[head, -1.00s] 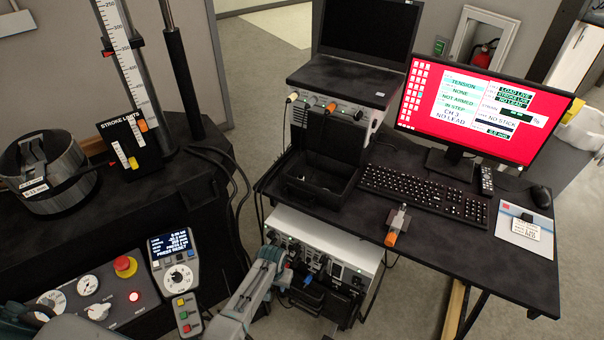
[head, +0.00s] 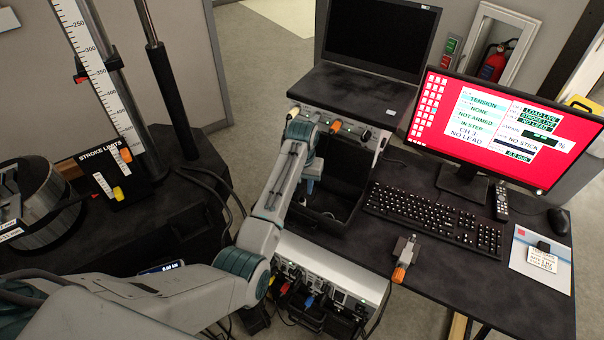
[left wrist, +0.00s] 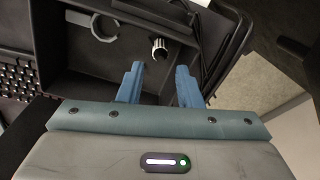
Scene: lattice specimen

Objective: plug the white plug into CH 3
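A pale plug-like end (head: 293,112) shows at the left of the front panel of the box under the laptop. I cannot tell whether it is the white plug. My left gripper (head: 308,186) is over the open black case (head: 340,222) on the desk. In the left wrist view the left gripper (left wrist: 160,68) has its two blue fingers apart, with nothing between them. A small silver-white cylinder (left wrist: 159,49) lies in the case just beyond the fingertips. CH 3 cannot be made out on any panel; the monitor (head: 490,125) reads "CH 3 NO LEAD". My right gripper is not in view.
A lower unit (head: 335,275) has several coloured plugs. An orange-ended tool (head: 403,262) lies before the keyboard (head: 430,215).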

